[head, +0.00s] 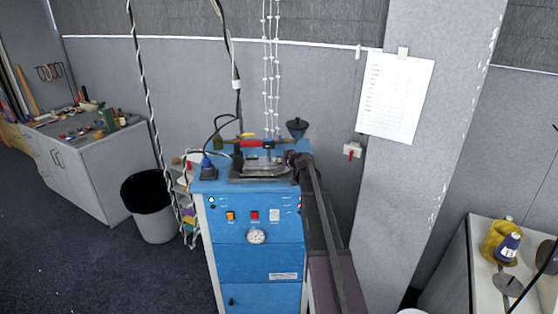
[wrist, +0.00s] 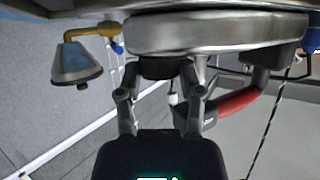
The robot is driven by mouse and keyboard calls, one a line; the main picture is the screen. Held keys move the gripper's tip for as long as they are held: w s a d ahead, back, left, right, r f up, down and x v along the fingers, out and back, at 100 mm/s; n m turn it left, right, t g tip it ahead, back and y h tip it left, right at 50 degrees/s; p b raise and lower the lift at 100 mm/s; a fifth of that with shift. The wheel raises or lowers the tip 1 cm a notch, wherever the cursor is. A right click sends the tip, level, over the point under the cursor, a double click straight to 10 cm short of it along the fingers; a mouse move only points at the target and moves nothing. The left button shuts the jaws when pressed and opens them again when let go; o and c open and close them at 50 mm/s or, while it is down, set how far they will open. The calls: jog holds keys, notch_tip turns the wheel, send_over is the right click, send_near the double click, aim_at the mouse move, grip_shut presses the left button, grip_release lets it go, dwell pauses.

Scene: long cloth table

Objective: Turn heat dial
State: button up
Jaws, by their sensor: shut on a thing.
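The iron (head: 258,171) lies on top of the blue steam station (head: 258,262) in the head view. Its metal body (wrist: 215,33) fills the top of the wrist view, and its red handle (wrist: 238,101) shows at the right. My gripper (head: 297,160) is at the right end of the iron. In the wrist view, my gripper (wrist: 160,80) has its two fingers on either side of a dark round dial (wrist: 158,68) against the metal body, shut on it. The dial's markings are hidden, and in the head view I cannot make the dial out.
A dark funnel-like cup (head: 297,127) stands behind the iron; it also shows in the wrist view (wrist: 75,65). A blue bottle (head: 207,167) stands left of the iron. The station's front has switches and a round gauge (head: 256,236). A black-lined bin (head: 150,205) stands at left.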

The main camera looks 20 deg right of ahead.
jog(key=shift+a+m+h, duration=0.1)
jog(key=shift+m+h, duration=2.1)
jog(key=shift+h, duration=0.4)
jog(key=shift+w+a+m+g+h, duration=0.1)
jog(key=shift+m+g+h, duration=0.65)
jog(key=shift+m+h, duration=0.4)
jog(key=shift+a+m+g+h, duration=0.1)
jog(key=shift+m+g+h, duration=0.65)
jog(key=shift+m+h, duration=0.4)
jog(key=o, duration=1.1)
jog(key=shift+o, duration=0.2)
jog(key=shift+w, duration=0.1)
jog(key=shift+r, duration=0.15)
